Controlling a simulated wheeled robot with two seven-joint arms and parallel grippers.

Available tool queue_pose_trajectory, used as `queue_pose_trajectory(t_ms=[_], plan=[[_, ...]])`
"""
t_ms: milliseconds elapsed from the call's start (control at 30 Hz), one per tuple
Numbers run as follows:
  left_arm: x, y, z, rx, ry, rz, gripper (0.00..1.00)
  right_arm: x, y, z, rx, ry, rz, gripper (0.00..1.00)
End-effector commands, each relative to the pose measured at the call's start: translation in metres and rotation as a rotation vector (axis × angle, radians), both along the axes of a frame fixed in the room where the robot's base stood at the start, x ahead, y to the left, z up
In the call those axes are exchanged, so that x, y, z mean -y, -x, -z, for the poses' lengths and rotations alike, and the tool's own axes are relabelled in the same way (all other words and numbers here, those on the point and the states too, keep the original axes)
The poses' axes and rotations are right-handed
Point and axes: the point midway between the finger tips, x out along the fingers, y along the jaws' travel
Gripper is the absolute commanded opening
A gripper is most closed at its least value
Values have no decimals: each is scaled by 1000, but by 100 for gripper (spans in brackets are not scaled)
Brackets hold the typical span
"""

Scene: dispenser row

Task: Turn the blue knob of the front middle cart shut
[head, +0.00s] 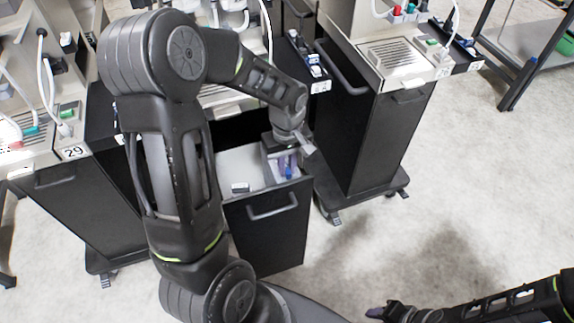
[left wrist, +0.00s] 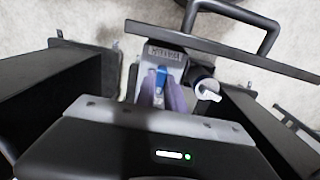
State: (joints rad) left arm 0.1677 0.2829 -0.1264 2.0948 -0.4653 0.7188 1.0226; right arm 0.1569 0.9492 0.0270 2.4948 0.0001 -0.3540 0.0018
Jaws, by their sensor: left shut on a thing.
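The front middle cart (head: 268,225) stands with its top drawer pulled out. My left gripper (head: 287,172) reaches down into a small compartment at the drawer's right side. In the left wrist view its two purple-grey fingers (left wrist: 165,98) are shut on the blue knob (left wrist: 161,76), of which only a small part shows between and beyond the fingertips. In the head view a bit of blue shows at the fingers, mostly hidden. My right gripper (head: 376,312) is low at the bottom right, away from the carts; its opening is too small to judge.
A dark round part with a white lever (left wrist: 208,94) is close beside the fingers. The drawer's front handle (head: 273,207) sticks out. A small label block (head: 240,187) lies in the drawer. Neighbouring carts stand left (head: 85,205) and right (head: 365,130). Floor in front is clear.

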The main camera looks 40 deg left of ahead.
Motion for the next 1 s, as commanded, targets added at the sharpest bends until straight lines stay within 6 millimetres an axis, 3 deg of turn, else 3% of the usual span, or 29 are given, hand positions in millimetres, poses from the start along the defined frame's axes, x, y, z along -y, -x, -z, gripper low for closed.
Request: queue_pose_trajectory(t_ms=[567, 1000], plan=[[0, 0, 0, 1, 0, 42, 0, 0, 0, 1, 0, 0, 0, 36], [0, -1, 0, 1, 0, 319, 0, 0, -1, 8, 3, -2, -1, 36]])
